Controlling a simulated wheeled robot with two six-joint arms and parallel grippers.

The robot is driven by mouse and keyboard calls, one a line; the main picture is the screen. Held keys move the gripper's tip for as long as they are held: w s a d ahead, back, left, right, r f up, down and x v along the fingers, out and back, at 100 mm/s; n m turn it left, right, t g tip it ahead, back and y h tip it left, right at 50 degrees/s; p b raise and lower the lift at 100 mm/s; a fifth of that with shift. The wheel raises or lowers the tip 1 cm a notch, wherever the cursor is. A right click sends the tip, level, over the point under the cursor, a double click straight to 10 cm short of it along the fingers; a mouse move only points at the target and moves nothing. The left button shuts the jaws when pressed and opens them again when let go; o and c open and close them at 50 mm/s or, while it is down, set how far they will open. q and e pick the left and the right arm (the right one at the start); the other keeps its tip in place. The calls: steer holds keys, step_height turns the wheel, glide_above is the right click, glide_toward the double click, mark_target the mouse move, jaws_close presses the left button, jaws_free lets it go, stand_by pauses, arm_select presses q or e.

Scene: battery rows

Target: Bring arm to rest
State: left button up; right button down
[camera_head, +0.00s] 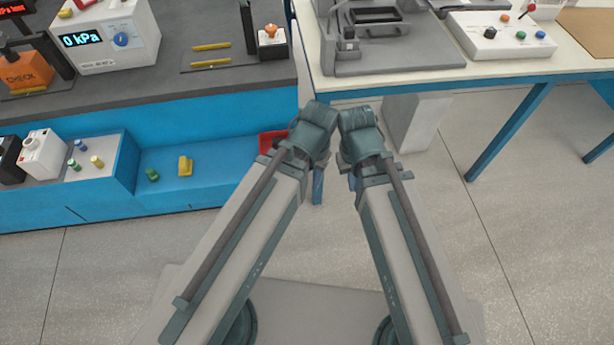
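Both my arms come up from the bottom of the view and lean in towards each other. Their teal upper joints sit close together near the middle, in front of the gap between the two benches. Beyond these joints the arms fold down out of sight behind their own links. The fingers of my left and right grippers cannot be made out, and I see nothing held. Two yellow bars, one at the back (211,47) and one in front (209,64), lie on the dark bench (225,86).
A blue lower shelf (215,182) holds a yellow piece (185,166) and a green cylinder (152,174). A gauge box (105,37) reads 0 kPa. A red bin (268,142) is partly behind my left arm. The white table (420,82) carries a button box (500,38). Floor at right is clear.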

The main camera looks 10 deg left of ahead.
step_height(320, 180, up, 12)
steer(key=p, duration=1.1)
steer(key=shift+f+p, duration=0.15)
steer(key=shift+p, duration=0.25)
